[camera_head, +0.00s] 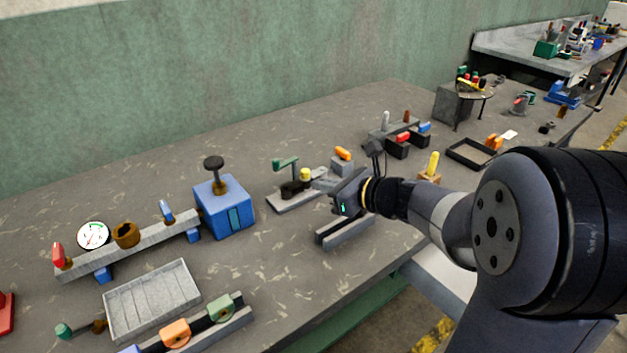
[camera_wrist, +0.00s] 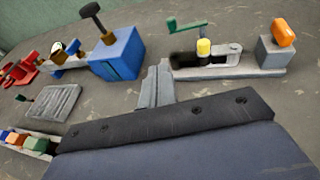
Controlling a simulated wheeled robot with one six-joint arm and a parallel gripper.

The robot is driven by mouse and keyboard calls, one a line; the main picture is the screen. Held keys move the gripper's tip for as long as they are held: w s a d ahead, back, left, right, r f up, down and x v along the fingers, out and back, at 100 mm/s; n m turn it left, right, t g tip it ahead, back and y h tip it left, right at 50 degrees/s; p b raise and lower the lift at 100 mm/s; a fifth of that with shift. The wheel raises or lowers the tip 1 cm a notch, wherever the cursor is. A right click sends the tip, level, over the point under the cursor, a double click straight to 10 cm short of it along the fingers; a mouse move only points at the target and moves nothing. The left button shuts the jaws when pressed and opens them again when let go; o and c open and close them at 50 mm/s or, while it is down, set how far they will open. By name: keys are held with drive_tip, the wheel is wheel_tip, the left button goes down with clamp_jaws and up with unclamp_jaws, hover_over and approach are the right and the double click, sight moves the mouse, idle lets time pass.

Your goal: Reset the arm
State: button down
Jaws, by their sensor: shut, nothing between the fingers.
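My gripper (camera_head: 322,184) is held above the middle of the workbench (camera_head: 290,245), reaching in from the right. In the wrist view its two grey fingers (camera_wrist: 160,68) are together and empty. They point toward the grey fixture (camera_head: 285,203) with a green handle and a yellow knob, which also shows in the wrist view (camera_wrist: 225,73). I cannot tell the exact gap to it. A blue box (camera_head: 226,215) with a black knob stands to the left of my gripper.
A grey rail block (camera_head: 345,232) lies below my gripper. An orange-topped block (camera_head: 342,165) and a yellow-handled block (camera_head: 431,168) stand close by. A grey ribbed tray (camera_head: 150,298) and several coloured fixtures lie at left. The green wall (camera_head: 200,90) bounds the back. Bare bench shows at front centre.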

drive_tip(key=shift+s+d+r, duration=0.1)
drive_tip(key=shift+s+d, duration=0.15)
drive_tip(key=shift+s, duration=0.05)
drive_tip(key=shift+a, duration=0.1)
